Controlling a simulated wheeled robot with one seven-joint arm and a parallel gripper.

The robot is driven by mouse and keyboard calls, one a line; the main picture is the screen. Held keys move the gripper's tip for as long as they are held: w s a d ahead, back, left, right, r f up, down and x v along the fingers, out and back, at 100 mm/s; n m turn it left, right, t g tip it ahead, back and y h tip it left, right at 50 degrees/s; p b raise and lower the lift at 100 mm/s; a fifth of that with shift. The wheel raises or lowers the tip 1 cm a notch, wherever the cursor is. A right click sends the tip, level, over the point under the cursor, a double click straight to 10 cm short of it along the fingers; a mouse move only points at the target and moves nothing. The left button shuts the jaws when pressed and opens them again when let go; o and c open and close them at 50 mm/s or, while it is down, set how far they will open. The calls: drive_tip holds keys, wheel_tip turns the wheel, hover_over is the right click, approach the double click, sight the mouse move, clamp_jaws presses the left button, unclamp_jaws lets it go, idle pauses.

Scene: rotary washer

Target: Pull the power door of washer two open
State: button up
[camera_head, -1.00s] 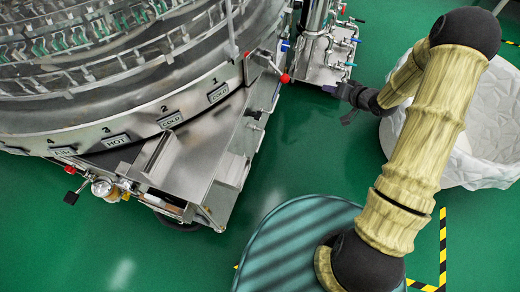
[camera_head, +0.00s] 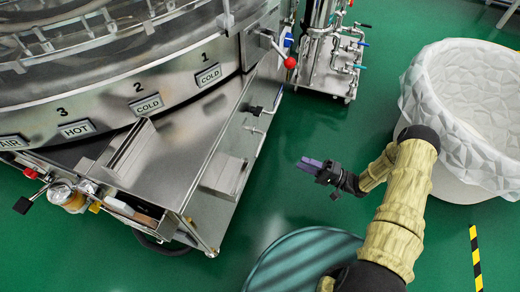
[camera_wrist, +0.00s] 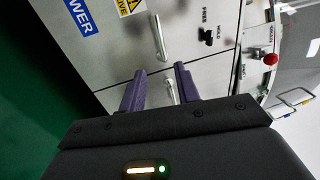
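The washer (camera_head: 180,130) is a large round metal machine on the left of the head view. In the wrist view its side shows a pale panel, the power door (camera_wrist: 120,50), with a blue POWER label (camera_wrist: 78,15). A silver bar handle (camera_wrist: 159,37) is on this panel, beyond my fingertips. A second silver handle (camera_wrist: 170,90) shows between my fingers, past a dark seam. My gripper (camera_head: 309,163) has purple fingers; they also show in the wrist view (camera_wrist: 160,70), spread apart with nothing held. It is apart from the washer, to its right.
A red-knobbed lever (camera_head: 289,62) sticks out at the washer's right. A pipe stand (camera_head: 335,60) is at the top. A white bin (camera_head: 465,110) stands at right. Green floor lies between my gripper and the washer.

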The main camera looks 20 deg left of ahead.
sight(260, 145)
drive_tip(key=shift+b+x, duration=2.55)
drive_tip(key=shift+x, duration=6.1)
drive_tip(key=shift+w, duration=0.1)
drive_tip(key=shift+c, duration=0.2)
drive_tip(key=shift+a, duration=0.1)
drive_tip(key=c, duration=0.4)
clamp_jaws()
